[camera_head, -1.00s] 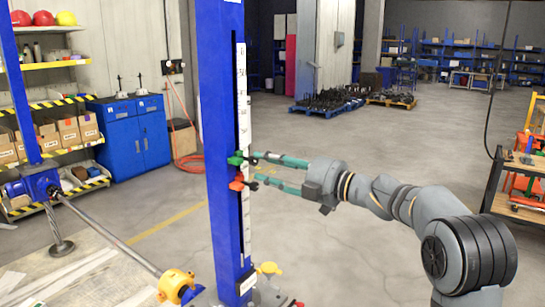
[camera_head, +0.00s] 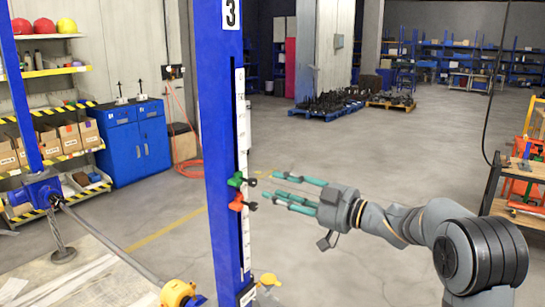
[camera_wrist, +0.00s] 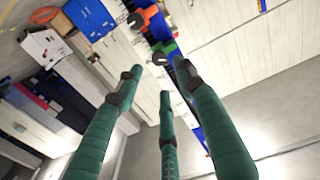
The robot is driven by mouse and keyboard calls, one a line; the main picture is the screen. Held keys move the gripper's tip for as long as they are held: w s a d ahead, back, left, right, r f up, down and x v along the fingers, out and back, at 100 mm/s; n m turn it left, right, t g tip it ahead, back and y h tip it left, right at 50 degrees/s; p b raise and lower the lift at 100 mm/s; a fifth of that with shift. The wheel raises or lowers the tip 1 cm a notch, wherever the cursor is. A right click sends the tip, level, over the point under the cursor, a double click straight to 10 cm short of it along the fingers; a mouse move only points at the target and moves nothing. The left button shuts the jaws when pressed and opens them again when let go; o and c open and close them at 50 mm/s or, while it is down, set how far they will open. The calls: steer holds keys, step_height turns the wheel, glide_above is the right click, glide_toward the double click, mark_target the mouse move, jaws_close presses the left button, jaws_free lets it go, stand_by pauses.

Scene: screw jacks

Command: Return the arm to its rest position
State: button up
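My gripper (camera_head: 296,190) has teal fingers that are spread apart and empty. It points left at the blue column (camera_head: 222,150), and a gap shows between the fingertips and the column. A green clamp (camera_head: 236,180) and a red clamp (camera_head: 237,202) sit one above the other on the column's white scale (camera_head: 241,130), both with black knobs. In the wrist view the fingers (camera_wrist: 155,85) are open, with the green clamp (camera_wrist: 163,50) and red clamp (camera_wrist: 142,20) beyond the tips.
A blue jack unit with a shaft (camera_head: 110,245) and a yellow part (camera_head: 178,293) stand at the lower left. A cart (camera_head: 518,190) stands at the right edge. A blue cabinet (camera_head: 130,140) is behind. Open floor (camera_head: 370,145) lies behind my arm.

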steer(key=shift+t+h, duration=0.7)
steer(key=shift+h, duration=0.2)
steer(key=d, duration=0.3)
steer(key=d+f, duration=0.1)
steer(key=shift+w+d+b, duration=0.3)
steer(key=shift+d, duration=0.05)
